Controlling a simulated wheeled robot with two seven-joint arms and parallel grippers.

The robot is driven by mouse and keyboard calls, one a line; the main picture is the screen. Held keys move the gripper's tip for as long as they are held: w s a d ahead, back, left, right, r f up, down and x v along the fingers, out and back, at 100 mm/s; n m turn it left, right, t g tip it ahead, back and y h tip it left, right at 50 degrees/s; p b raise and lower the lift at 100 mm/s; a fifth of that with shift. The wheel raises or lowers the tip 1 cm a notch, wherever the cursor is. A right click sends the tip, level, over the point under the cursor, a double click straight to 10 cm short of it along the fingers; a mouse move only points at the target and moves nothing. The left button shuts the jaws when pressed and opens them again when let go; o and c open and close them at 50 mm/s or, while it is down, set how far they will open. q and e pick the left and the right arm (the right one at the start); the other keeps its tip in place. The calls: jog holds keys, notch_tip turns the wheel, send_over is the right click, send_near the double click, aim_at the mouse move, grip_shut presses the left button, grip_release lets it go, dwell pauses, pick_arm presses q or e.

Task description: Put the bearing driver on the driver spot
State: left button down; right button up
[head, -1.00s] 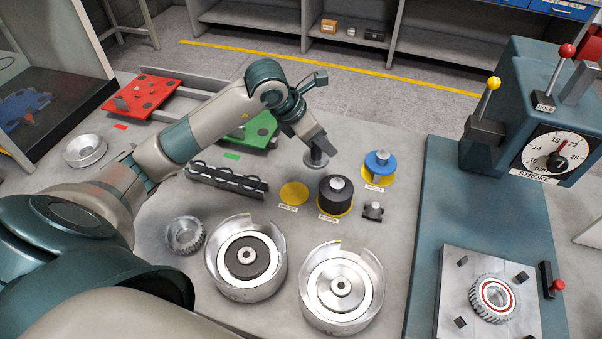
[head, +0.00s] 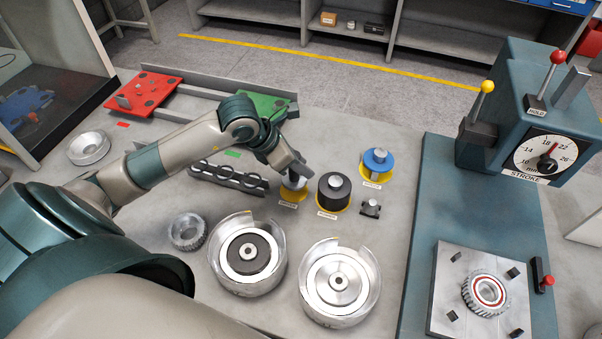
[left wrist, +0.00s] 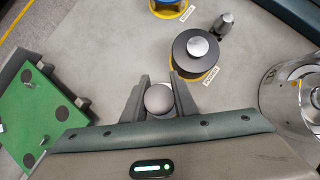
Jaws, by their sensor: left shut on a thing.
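The bearing driver (head: 294,184) is a grey metal piece with a rounded top, held upright by my left gripper (head: 291,174). In the left wrist view the jaws (left wrist: 159,92) are shut on either side of its round grey knob (left wrist: 159,99). The driver stands at the leftmost yellow spot (head: 288,197), covering much of it. I cannot tell whether its base touches the spot. The small label in front of that spot is too small to read. My right gripper is not in view.
A black cylinder with a metal knob (head: 333,191) stands close to the right on a yellow spot. A blue-topped piece (head: 378,160) stands behind it. A black rail (head: 229,177) lies left, clutch housings (head: 247,278) in front, and the press (head: 480,200) at right.

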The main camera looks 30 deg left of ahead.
pick_arm(q)
jog(key=shift+f+p, duration=0.9)
jog(key=shift+f, duration=1.05)
jog(key=shift+f, duration=0.15)
jog(key=c, duration=1.7)
grip_release()
jog(key=shift+r, duration=0.2)
